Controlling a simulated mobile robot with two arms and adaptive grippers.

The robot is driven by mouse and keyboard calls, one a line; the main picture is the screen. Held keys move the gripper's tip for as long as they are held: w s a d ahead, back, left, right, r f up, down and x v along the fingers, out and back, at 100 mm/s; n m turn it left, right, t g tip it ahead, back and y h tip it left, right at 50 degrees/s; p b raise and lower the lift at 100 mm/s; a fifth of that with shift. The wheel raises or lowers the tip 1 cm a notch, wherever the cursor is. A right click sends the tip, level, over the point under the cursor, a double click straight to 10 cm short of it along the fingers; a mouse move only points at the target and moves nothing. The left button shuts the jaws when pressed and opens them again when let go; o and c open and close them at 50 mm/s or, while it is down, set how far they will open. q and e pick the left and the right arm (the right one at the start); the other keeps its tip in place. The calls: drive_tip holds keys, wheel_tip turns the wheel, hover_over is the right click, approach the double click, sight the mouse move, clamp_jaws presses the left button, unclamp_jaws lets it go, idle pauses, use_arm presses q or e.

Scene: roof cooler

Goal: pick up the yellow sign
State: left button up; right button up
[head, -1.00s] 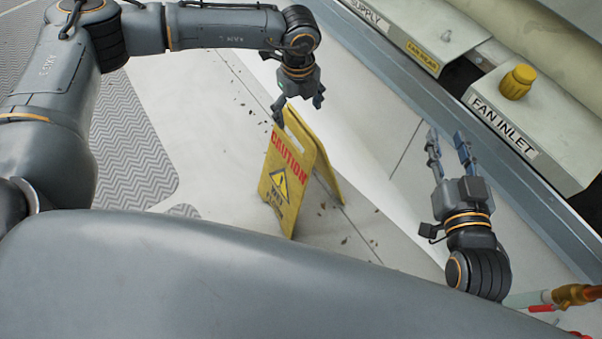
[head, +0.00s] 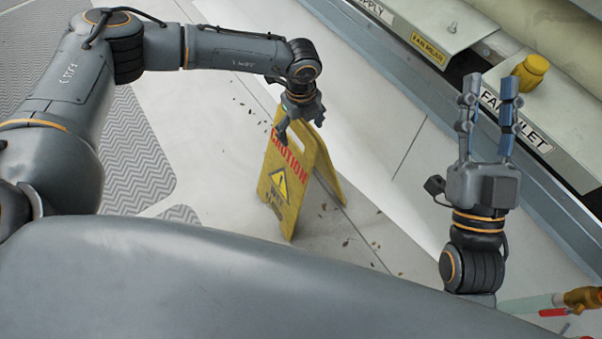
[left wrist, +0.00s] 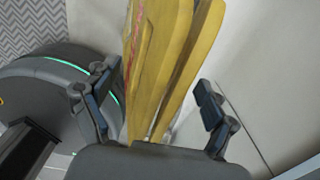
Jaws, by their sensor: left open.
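The yellow caution sign (head: 290,183) is a folding A-frame that stands upright on the pale floor in the middle of the head view. My left gripper (head: 300,130) is open at the top of the sign, with its fingers pointing down. In the left wrist view the sign's yellow panels (left wrist: 165,65) rise between the two open fingers of my left gripper (left wrist: 157,118). I cannot tell whether either finger touches the sign. My right gripper (head: 489,115) is open and empty at the right, with its fingers pointing up the picture, apart from the sign.
A metal unit with a "FAN INLET" label (head: 535,135) and a yellow knob (head: 531,70) runs along the right. A pipe with a brass fitting (head: 580,298) and red handle is at the lower right. Small debris lies around the sign. Grey patterned mats (head: 135,150) lie at left.

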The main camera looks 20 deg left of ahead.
use_arm(q)
drive_tip(key=shift+f, duration=0.45)
drive_tip(key=shift+c, duration=0.2)
clamp_jaws()
drive_tip(key=shift+r, duration=0.1)
